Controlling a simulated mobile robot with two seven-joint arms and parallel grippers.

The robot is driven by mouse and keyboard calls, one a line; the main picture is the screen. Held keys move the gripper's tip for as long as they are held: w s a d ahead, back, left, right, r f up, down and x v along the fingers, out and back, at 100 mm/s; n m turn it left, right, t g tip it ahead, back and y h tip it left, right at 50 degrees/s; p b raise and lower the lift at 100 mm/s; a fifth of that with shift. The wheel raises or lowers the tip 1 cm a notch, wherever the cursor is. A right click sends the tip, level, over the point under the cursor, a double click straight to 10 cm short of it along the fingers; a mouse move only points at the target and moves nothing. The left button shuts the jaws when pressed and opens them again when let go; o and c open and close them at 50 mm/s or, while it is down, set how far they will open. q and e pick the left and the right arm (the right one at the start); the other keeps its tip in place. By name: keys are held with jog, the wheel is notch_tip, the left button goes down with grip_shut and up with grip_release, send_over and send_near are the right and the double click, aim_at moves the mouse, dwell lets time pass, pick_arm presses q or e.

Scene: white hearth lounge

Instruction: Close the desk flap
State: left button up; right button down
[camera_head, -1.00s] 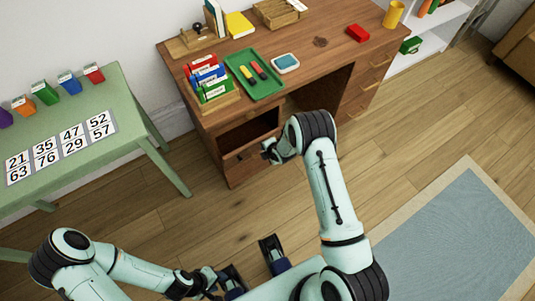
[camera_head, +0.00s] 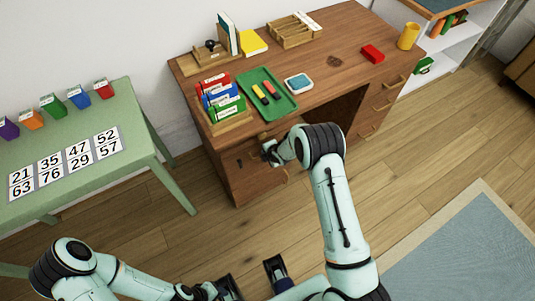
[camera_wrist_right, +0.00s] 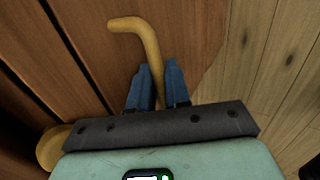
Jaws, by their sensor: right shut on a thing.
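The brown wooden desk (camera_head: 345,55) stands against the wall. Its flap (camera_head: 238,158) is on the left part of the front, under the desktop, and looks upright or nearly so; my arm hides part of it, so I cannot tell if it is flush. My right gripper (camera_head: 268,152) is at the flap's right side. In the wrist view my right gripper (camera_wrist_right: 155,85) is shut on the curved tan handle (camera_wrist_right: 148,45), with a blue finger on each side. My left gripper (camera_head: 210,291) is low at the bottom edge, away from the desk, its fingers unclear.
A green tray (camera_head: 282,107), colored binders (camera_head: 222,97) and a blue-topped pad (camera_head: 299,82) are on the desktop above the flap. A green table (camera_head: 75,185) with a number sheet stands left. Wooden floor (camera_head: 420,160) is free right of my right arm.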

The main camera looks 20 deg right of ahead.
jog(key=shift+w+r, duration=0.25)
jog(key=shift+w, duration=0.05)
jog(key=c, duration=1.3)
grip_release()
jog(key=shift+c, duration=0.2)
jog(key=v, duration=1.3)
jog(key=shift+s, duration=0.3)
jog(key=shift+d, duration=0.1)
